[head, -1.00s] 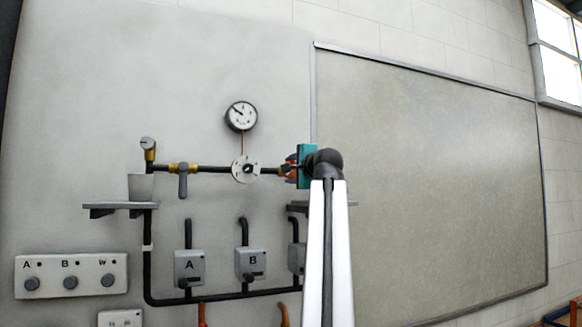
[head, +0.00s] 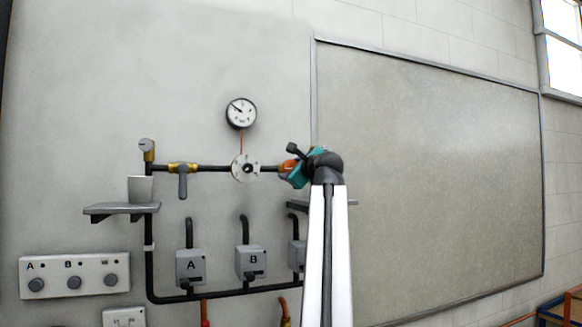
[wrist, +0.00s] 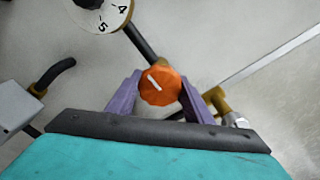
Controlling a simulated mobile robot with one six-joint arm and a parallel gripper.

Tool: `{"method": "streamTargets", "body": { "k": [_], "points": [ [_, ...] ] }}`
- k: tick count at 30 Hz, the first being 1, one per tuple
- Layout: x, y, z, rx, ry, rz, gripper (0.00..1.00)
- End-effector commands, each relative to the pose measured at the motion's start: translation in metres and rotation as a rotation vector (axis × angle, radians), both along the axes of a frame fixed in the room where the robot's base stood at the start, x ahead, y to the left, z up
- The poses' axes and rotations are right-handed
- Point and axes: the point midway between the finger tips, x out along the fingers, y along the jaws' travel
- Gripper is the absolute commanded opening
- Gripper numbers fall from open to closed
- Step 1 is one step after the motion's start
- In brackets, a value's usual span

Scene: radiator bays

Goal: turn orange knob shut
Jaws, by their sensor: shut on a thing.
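The orange knob (wrist: 160,88) sits on the dark pipe and shows in the wrist view with a white mark pointing to the upper left. My gripper (wrist: 158,92) is shut on it, with one purple finger on each side. In the head view the knob (head: 289,165) shows as a small orange patch beside my teal gripper body (head: 297,177), at the right end of the pipe. My gripper is tilted there, and my arm hides what lies behind it.
A numbered white dial (head: 246,168) is on the pipe left of the knob, below a round gauge (head: 241,113). A yellow valve with a grey lever (head: 183,180) is further left.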

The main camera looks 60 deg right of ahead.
Motion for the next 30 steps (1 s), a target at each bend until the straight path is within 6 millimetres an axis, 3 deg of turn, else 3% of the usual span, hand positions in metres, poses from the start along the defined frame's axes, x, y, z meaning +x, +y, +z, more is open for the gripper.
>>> {"method": "streamTargets", "body": {
  "k": [14, 15, 18, 30],
  "points": [
    [0.0003, -0.0001, 0.0014, 0.02, -0.019, 0.001, 0.24],
    [0.0004, 0.0, 0.0013, 0.02, -0.019, 0.001, 0.48],
    [0.0004, 0.0, 0.0012, 0.019, -0.018, 0.0, 0.65],
    [-0.0018, 0.0015, -0.0001, 0.018, -0.015, 0.0, 0.65]
  ]
}}
